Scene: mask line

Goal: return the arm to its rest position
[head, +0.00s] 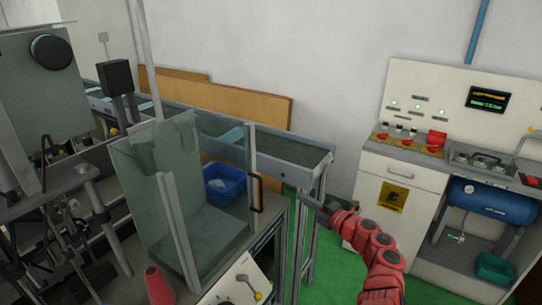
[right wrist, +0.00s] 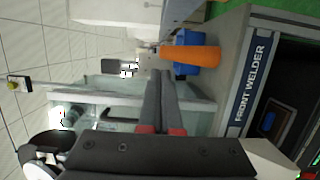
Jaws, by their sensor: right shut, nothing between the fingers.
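My right arm comes in from the bottom right in the head view. Its gripper (head: 312,201) is held up over the green floor, to the right of the glass enclosure's orange-and-black handle (head: 257,193). The gripper looks clear of the handle. In the right wrist view the two dark fingers (right wrist: 159,74) are together with nothing between them. The orange handle (right wrist: 190,56) shows just beyond and to the right of the fingertips there. My left gripper is not in view.
The glass enclosure (head: 150,160) stands left on a grey machine, with a blue bin (head: 224,184) behind its glass. A conveyor (head: 290,148) runs behind. A white control cabinet (head: 403,172) and a blue tank (head: 490,203) stand right. Green floor (head: 328,268) lies between.

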